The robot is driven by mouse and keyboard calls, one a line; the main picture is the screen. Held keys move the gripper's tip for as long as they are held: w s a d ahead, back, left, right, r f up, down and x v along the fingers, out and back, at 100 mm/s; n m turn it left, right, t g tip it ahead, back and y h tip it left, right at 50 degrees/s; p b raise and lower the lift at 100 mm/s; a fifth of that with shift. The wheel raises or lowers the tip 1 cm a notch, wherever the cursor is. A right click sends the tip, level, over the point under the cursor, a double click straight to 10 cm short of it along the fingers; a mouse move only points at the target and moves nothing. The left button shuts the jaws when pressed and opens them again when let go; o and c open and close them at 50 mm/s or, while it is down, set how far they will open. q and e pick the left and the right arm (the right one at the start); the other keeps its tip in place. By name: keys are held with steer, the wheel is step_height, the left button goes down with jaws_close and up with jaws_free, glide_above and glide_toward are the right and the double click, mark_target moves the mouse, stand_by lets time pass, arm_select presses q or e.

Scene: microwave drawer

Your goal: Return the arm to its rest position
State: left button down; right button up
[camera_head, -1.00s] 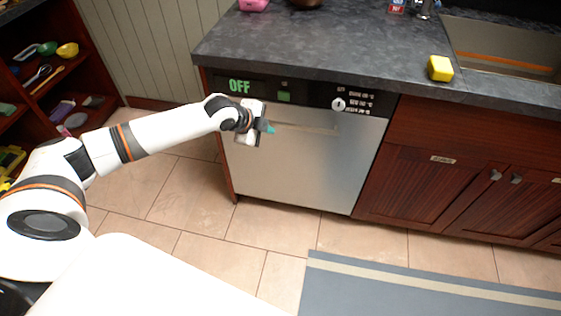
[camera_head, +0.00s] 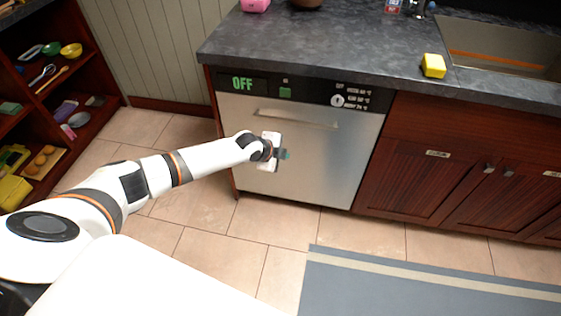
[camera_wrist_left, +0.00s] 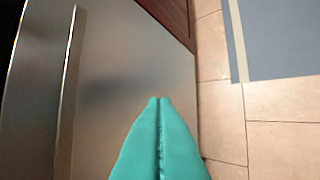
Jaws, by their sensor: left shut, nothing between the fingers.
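My left gripper (camera_head: 287,155) is in front of the silver dishwasher door (camera_head: 315,170), below its bar handle (camera_head: 297,117). In the left wrist view its teal fingers (camera_wrist_left: 160,102) are shut together with nothing between them. The door (camera_wrist_left: 120,60) and its handle (camera_wrist_left: 66,90) fill the left part of that view. The dishwasher is closed, and its panel reads OFF. I cannot tell whether the fingertips touch the door. My right gripper is not in view.
A grey counter (camera_head: 320,50) runs above the dishwasher, with a yellow block (camera_head: 434,66) near the sink (camera_head: 500,50). Dark wood cabinets (camera_head: 430,185) stand at right. An open shelf (camera_head: 75,95) is at far left. The tiled floor (camera_head: 225,235) is clear beside a grey mat (camera_head: 400,290).

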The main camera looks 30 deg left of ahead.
arm_select(q)
steer(key=shift+s+d+f, duration=0.15)
steer(key=shift+s+f, duration=0.25)
steer(key=shift+s, duration=0.2)
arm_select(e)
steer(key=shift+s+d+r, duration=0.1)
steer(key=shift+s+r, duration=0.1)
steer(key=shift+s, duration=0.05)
